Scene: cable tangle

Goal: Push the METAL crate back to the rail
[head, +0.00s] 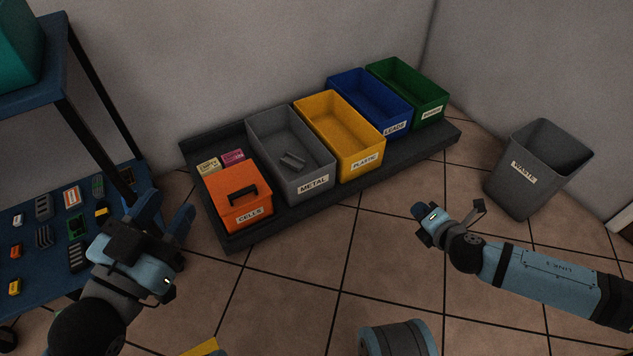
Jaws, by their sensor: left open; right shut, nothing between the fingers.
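The grey METAL crate (321,163) stands on a low dark platform (376,172) by the wall, between the orange CELLS box and the yellow PLASTIC crate. A small grey metal piece lies inside it. The rail is not clearly distinguishable; a dark raised edge (212,141) runs along the platform's back. My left gripper (172,217) is open and empty at the left, in front of the blue rack and left of the CELLS box. My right gripper (425,224) is shut and empty, over the floor to the right of the METAL crate and apart from it.
The orange CELLS box (236,207) with a black handle is left of the METAL crate. Yellow PLASTIC (338,133), blue LEADS (369,101) and green (407,90) crates stand right. A WASTE bin (521,190) is on the floor.

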